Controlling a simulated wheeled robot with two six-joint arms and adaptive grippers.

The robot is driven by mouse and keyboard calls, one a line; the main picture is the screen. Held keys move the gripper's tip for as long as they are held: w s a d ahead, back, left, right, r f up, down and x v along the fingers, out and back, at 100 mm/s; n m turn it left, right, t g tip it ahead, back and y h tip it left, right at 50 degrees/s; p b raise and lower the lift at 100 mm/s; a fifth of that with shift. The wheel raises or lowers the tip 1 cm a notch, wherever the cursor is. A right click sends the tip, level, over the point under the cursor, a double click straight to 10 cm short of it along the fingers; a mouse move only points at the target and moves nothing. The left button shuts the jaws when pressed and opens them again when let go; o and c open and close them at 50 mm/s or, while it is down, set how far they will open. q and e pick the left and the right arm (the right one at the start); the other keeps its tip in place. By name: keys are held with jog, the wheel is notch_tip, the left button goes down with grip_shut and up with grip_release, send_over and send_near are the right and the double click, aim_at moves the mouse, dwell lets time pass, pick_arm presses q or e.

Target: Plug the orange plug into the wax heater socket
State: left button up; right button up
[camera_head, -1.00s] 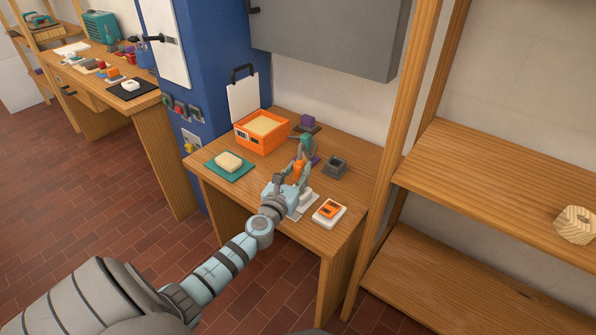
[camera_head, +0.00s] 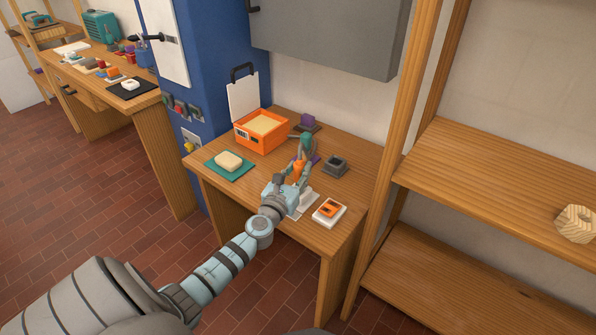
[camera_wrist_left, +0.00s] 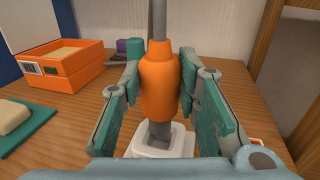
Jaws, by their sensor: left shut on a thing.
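The orange plug (camera_wrist_left: 160,85) is upright between the fingers of my left gripper (camera_wrist_left: 161,82) in the left wrist view, with a grey cord rising from its top. My left gripper also shows in the head view (camera_head: 297,172), above the front part of the table, shut on the plug. A white block (camera_wrist_left: 160,146) lies under the plug's grey lower end; I cannot tell whether that end is inside it. The orange wax heater (camera_head: 262,132), with pale wax and its lid raised, stands at the back left. My right gripper is not in view.
A white block with an orange top (camera_head: 329,212) lies right of the gripper. A grey square holder (camera_head: 335,166) stands behind it. A pale block lies on a teal mat (camera_head: 243,174) at left. A wooden shelf (camera_head: 480,180) rises at right.

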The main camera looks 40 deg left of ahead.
pick_arm(q)
jog(key=shift+f+b, duration=1.75)
jog(key=shift+f, duration=0.15)
jog(key=o, duration=1.3)
jog(key=shift+c, duration=0.2)
jog(key=v, duration=1.2)
